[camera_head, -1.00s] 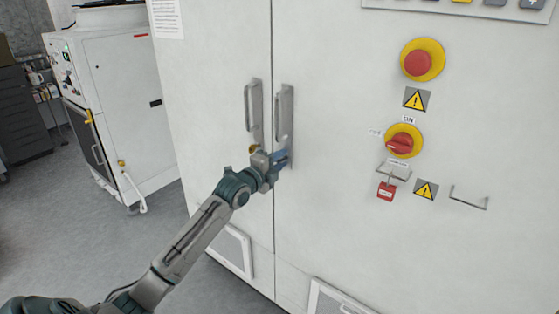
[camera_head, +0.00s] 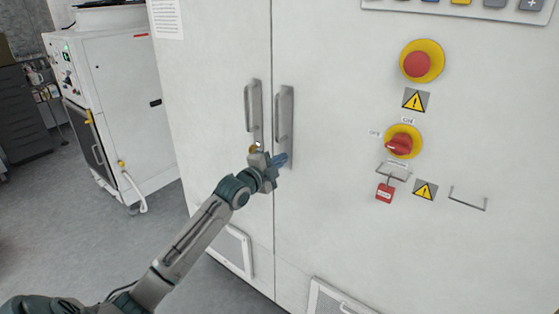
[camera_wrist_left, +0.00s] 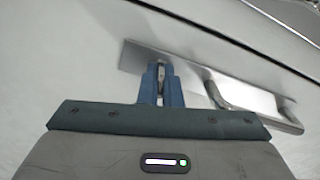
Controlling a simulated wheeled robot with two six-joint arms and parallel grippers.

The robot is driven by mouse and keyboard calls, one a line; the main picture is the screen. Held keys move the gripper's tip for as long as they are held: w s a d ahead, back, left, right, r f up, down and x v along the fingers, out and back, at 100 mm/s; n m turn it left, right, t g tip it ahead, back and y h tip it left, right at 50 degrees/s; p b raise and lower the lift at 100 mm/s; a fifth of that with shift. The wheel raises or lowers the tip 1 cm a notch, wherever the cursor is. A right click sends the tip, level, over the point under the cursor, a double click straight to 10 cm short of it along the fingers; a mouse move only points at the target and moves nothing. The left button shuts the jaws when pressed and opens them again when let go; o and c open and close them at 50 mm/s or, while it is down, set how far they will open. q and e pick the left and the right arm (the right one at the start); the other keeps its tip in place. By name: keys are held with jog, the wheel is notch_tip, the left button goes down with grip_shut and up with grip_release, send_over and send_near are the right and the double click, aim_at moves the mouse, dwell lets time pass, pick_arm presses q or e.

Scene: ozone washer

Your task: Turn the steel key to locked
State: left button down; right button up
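My left gripper (camera_head: 281,159) is at the lower end of the right door handle's plate on the white cabinet. In the left wrist view its two blue fingers (camera_wrist_left: 161,84) are close together, with a thin metal piece, apparently the steel key (camera_wrist_left: 161,74), between them. The fingers look shut on it. The key sits at the end of the handle plate (camera_wrist_left: 140,57). The lock face and the key's marked position are hidden behind the gripper in the head view. My right gripper is in neither view.
Two upright handles, left (camera_head: 252,110) and right (camera_head: 284,112), flank the door seam. To the right are a red emergency button (camera_head: 417,64), a red rotary switch (camera_head: 400,145) and a hanging red padlock (camera_head: 384,193). A white machine (camera_head: 125,100) stands left; grey floor lies before it.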

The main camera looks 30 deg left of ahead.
pick_arm(q)
jog(key=n+p, duration=0.1)
jog(key=n, duration=0.2)
jog(key=shift+n, duration=0.3)
jog(key=n+p, duration=0.1)
jog(key=n, duration=0.3)
jog(key=shift+n+p, duration=0.3)
jog(key=shift+p, duration=0.1)
jog(key=n+p, duration=0.1)
jog(key=n, duration=0.2)
jog(key=shift+r+n+p, duration=0.1)
jog(key=shift+n+p, duration=0.2)
jog(key=shift+p, duration=0.05)
jog(key=shift+n+p, duration=0.7)
jog(key=shift+n, duration=0.8)
jog(key=c, duration=1.6)
grip_release()
